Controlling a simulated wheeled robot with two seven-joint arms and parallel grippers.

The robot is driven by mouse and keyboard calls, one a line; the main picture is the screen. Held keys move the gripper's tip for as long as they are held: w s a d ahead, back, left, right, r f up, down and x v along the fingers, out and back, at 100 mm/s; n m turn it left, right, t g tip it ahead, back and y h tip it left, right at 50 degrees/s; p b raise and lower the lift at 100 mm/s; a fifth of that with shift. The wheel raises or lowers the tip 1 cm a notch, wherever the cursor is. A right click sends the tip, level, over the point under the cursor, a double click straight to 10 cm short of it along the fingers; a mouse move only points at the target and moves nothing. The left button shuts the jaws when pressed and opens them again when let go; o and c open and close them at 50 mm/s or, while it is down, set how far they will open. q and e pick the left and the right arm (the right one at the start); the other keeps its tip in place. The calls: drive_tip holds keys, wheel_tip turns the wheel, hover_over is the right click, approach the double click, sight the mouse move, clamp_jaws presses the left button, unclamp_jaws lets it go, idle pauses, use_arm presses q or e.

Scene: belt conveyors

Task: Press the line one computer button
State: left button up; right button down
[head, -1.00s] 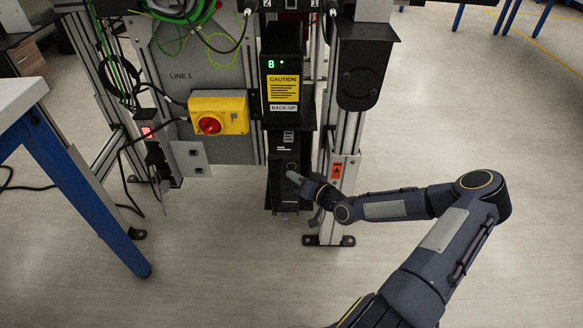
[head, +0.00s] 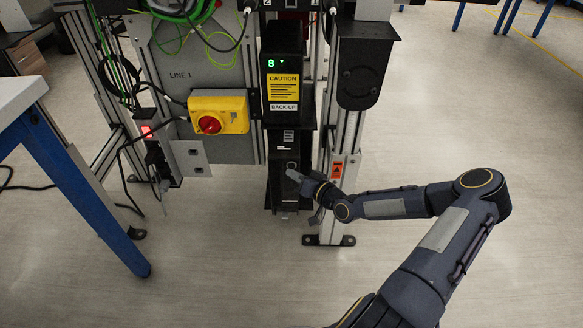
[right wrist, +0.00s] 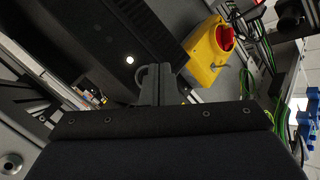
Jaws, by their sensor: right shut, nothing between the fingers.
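The line one computer is a slim black box (head: 284,150) standing low in the frame beside the grey LINE 1 panel (head: 184,90). In the right wrist view its dark face (right wrist: 105,35) runs diagonally, with a small white lit round button (right wrist: 130,60) on it. My right gripper (head: 291,174) is shut and empty, its tips at the front of the computer. In the right wrist view the closed fingers (right wrist: 154,72) are just right of and below the button, which is not covered. I cannot tell whether the tips touch the computer. My left gripper is out of view.
A black back-up unit (head: 284,70) with a yellow caution label is above the computer. A yellow box with a red rotary switch (head: 220,112) is to its left. A metal post (head: 340,175) stands close on the right. The floor in front is clear.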

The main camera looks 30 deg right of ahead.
drive_tip(key=shift+w+d, duration=0.1)
drive_tip(key=shift+w, duration=0.1)
drive_tip(key=shift+w+d+b, duration=0.2)
drive_tip(key=shift+w+b, duration=0.1)
drive_tip(key=shift+b, duration=0.05)
idle(0.6)
idle(0.4)
drive_tip(key=shift+s+a, duration=0.4)
drive_tip(key=shift+s, duration=0.3)
drive_tip(key=shift+s+a+p, duration=0.2)
drive_tip(key=shift+s+a, duration=0.25)
drive_tip(key=shift+s, duration=0.25)
drive_tip(key=shift+s+a+p, duration=0.2)
drive_tip(key=shift+s+a, duration=0.2)
drive_tip(key=shift+s, duration=0.35)
drive_tip(key=shift+s+a+p, duration=0.2)
drive_tip(key=shift+s+a, duration=0.25)
drive_tip(key=shift+s, duration=0.25)
drive_tip(key=shift+a, duration=0.1)
